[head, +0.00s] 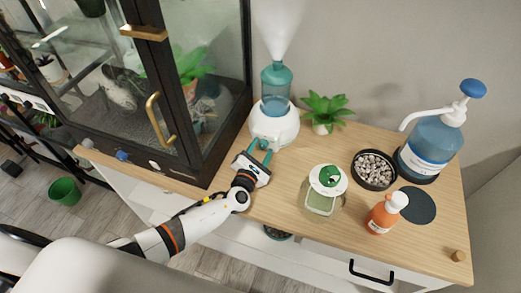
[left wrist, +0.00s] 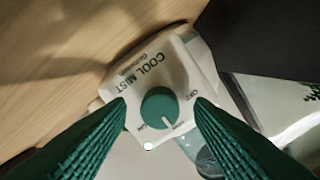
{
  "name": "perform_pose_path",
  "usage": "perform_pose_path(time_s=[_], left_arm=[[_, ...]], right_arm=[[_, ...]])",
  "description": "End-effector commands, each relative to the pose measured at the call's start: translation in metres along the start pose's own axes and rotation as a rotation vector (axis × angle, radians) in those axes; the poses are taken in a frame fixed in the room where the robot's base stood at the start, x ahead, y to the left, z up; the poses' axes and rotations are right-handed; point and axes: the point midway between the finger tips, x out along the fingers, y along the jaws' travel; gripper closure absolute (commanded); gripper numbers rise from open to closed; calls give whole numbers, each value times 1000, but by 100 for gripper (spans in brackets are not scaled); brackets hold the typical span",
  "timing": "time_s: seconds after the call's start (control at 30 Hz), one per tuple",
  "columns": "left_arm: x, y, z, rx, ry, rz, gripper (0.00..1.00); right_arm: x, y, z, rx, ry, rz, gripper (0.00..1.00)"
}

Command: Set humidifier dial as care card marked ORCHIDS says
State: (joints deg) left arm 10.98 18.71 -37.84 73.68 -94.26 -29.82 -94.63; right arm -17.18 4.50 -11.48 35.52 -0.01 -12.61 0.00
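The humidifier (head: 275,124) has a white base and a teal tank, and white mist rises from it. It stands at the back of the wooden top beside the glass cabinet. In the left wrist view its front panel reads COOL MIST, upside down, with a round green dial (left wrist: 157,104). The dial's white pointer aims down and slightly right, near a small label that looks like LOW. My left gripper (head: 260,147) is open at the humidifier's front, its green fingers on either side of the dial with gaps. No care card marked ORCHIDS is readable. My right gripper is out of view.
The glass cabinet (head: 205,85) stands close on the left. Right of the humidifier are a small plant (head: 325,107), a green-lidded jar (head: 321,203), a pebble bowl (head: 374,169), an orange pump bottle (head: 383,215) and a blue pump bottle (head: 433,142). Bare wood lies between humidifier and jar.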

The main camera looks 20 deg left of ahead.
Motion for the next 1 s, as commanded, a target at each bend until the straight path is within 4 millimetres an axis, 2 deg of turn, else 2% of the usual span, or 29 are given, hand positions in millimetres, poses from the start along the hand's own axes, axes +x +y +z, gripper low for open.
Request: perform_pose_path(time_s=[0.27, 0.37, 0.7, 0.83, 1.0], left_arm=[[-8, 0, 1, -1, -1, 1, 52], [-22, 0, 1, 0, -2, 1, 52], [-93, 1, 1, 0, -1, 2, 52], [-110, 1, 1, 1, -1, 2, 52], [-120, 0, 0, 0, -1, 0, 52]], right_arm=[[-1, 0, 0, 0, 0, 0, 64], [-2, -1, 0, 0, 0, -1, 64], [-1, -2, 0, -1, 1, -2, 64], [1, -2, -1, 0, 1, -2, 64], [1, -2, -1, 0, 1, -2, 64]])
